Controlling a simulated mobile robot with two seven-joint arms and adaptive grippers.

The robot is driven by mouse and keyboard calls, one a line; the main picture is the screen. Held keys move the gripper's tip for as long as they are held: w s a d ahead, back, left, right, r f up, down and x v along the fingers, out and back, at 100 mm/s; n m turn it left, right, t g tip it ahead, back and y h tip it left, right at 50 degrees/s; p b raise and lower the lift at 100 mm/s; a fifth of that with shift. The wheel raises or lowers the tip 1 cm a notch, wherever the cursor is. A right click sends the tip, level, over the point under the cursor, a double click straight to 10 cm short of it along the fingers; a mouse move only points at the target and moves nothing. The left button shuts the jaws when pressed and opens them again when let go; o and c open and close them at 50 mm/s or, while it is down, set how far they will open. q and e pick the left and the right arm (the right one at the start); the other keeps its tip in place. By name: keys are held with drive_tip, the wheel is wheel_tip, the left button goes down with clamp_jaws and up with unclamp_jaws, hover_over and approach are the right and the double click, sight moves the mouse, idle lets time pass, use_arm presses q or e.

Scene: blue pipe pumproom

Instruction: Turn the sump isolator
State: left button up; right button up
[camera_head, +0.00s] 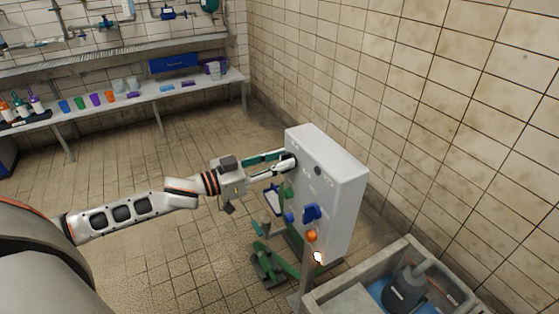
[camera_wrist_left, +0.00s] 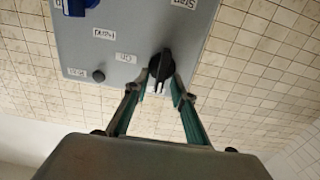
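A grey control box (camera_head: 345,185) stands right of centre in the head view. My left gripper (camera_head: 287,159) reaches its front face near the top left corner. In the left wrist view the face (camera_wrist_left: 140,30) appears upside down, with a black rotary knob (camera_wrist_left: 161,66) near its edge. The teal fingertips of my left gripper (camera_wrist_left: 158,88) are spread on either side of the knob's handle, with a visible gap; contact cannot be told. The gripper looks open. Small white labels sit around the knob. In the head view the fingers largely hide the knob. My right gripper is not in view.
Green pipework (camera_head: 264,262) stands below and left. A concrete sump (camera_head: 420,250) with a dark pump (camera_head: 403,288) is at lower right. The tiled floor to the left is clear.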

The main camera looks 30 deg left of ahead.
use_arm(q)
clamp_jaws()
